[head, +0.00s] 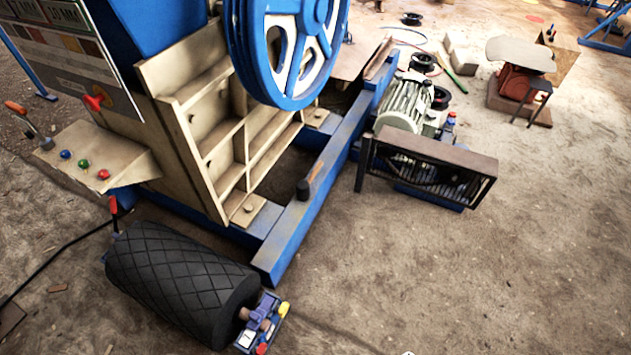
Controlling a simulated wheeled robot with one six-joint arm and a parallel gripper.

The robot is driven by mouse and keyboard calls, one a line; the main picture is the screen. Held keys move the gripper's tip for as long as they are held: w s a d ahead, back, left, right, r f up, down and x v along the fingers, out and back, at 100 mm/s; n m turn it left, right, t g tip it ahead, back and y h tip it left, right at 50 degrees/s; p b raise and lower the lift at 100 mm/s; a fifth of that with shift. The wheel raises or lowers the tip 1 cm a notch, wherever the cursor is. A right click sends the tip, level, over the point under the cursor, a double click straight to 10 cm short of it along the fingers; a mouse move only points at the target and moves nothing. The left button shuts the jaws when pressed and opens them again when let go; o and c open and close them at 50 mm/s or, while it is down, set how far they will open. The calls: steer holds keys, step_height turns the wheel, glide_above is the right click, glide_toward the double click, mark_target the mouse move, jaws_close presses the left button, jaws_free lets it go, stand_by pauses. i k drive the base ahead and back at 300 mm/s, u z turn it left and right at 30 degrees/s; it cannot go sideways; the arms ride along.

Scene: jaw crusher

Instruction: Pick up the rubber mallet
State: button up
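A small black, blunt-ended piece (303,190) sits on top of the blue floor beam in front of the crusher. A short brownish shape extends from it toward the upper right, so it looks like the rubber mallet with its handle, though it is small in this view. It rests on the beam with nothing touching it from above. My gripper is not in view. A tiny pale thing shows at the bottom edge, too cut off to identify.
The crusher body with a blue flywheel (286,45) rises behind the blue beam (318,200). A black ribbed roller (180,280) lies at front left. A motor (405,105) with a belt guard (430,165) stands right of the beam. The concrete floor at front right is clear.

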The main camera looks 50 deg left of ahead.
mark_target(302, 187)
steer(key=z, duration=0.05)
steer(key=i, duration=3.35)
steer(key=u, duration=3.45)
steer(key=i, duration=0.5)
steer(key=u, duration=0.05)
